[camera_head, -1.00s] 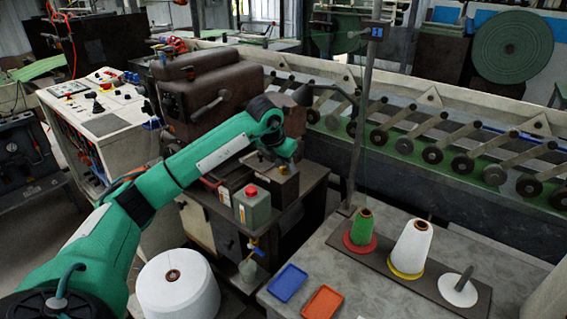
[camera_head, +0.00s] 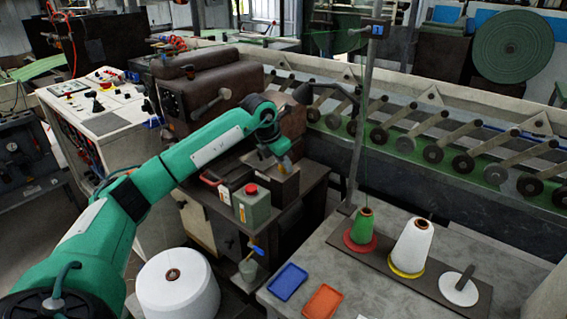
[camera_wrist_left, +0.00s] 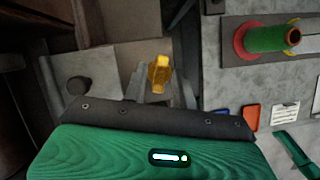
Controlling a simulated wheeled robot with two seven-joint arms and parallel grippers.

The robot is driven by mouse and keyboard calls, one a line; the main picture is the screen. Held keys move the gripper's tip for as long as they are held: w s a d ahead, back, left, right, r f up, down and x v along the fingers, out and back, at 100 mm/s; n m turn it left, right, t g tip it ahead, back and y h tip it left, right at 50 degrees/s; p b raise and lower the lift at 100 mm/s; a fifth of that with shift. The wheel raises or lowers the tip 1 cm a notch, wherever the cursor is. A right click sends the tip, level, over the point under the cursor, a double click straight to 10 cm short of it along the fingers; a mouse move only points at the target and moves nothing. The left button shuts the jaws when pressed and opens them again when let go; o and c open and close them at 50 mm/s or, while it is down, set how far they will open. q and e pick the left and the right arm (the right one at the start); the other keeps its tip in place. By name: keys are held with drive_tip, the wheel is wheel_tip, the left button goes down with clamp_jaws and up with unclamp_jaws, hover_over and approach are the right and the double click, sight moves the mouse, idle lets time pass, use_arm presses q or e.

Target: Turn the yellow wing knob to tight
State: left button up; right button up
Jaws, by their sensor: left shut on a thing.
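The yellow wing knob (camera_wrist_left: 159,72) shows in the middle of the left wrist view, between the grey fingertips of my left gripper (camera_wrist_left: 158,84). The gripper is shut on the knob. In the head view my left gripper (camera_head: 284,164) reaches down to the dark box on top of the cabinet. The knob is too small and too covered there to read its angle. My right gripper is in neither view.
A green can with a red cap (camera_head: 252,204) stands close below the gripper on the dark cabinet. Thread cones and blue and orange trays (camera_head: 288,281) sit on the grey table at right.

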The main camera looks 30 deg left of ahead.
use_arm(q)
drive_tip(key=m+h, duration=0.1)
drive_tip(key=m, duration=0.1)
drive_tip(key=shift+a+m, duration=0.15)
drive_tip(key=shift+m, duration=0.25)
drive_tip(key=m, duration=0.1)
drive_tip(key=m+g+h, duration=0.1)
drive_tip(key=m, duration=0.1)
drive_tip(key=shift+w+m, duration=0.2)
drive_tip(key=shift+m, duration=0.1)
drive_tip(key=shift+m+g, duration=0.5)
drive_tip(key=shift+m, duration=0.4)
drive_tip(key=m, duration=0.2)
drive_tip(key=m+g+h, duration=0.1)
drive_tip(key=m, duration=0.1)
drive_tip(key=shift+w+a+g, duration=0.1)
drive_tip(key=shift+w+g, duration=0.05)
drive_tip(key=shift+g, duration=0.15)
drive_tip(key=shift+m+g, duration=0.3)
drive_tip(key=shift+m, duration=0.4)
drive_tip(key=shift+w+m, duration=0.1)
drive_tip(key=shift+m, duration=0.5)
